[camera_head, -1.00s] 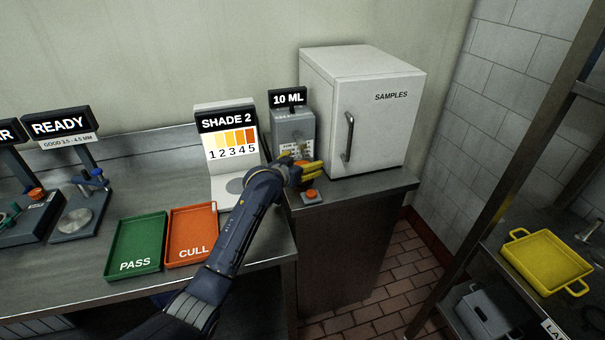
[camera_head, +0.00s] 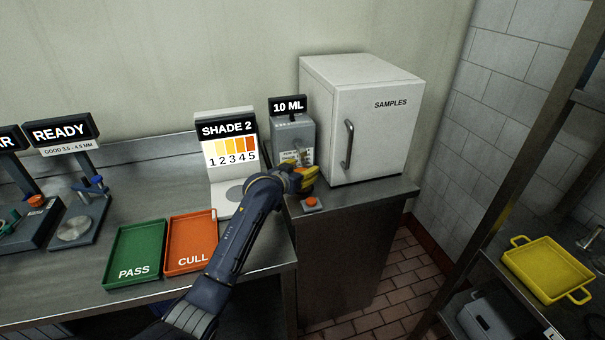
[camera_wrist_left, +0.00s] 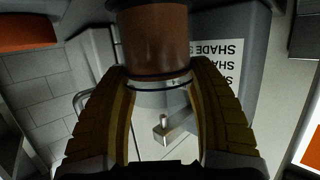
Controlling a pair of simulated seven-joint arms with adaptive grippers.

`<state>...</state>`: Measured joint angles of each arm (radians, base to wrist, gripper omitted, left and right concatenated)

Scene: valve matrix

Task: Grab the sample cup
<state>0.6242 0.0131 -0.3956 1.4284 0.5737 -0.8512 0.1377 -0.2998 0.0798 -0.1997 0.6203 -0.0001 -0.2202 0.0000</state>
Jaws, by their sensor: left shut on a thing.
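My left gripper (camera_head: 308,178) is in front of the grey 10 ML dispenser (camera_head: 292,135), at the right end of the counter. In the left wrist view its yellow fingers (camera_wrist_left: 160,85) are shut on the sample cup (camera_wrist_left: 155,45). The cup is a cylinder with brown-amber contents and a clear rim or base between the fingers. My right gripper is in neither view.
A white SAMPLES fridge (camera_head: 362,120) stands close right of the gripper. The SHADE 2 stand (camera_head: 230,155) is to the left, with green PASS (camera_head: 137,252) and orange CULL (camera_head: 192,242) trays on the counter.

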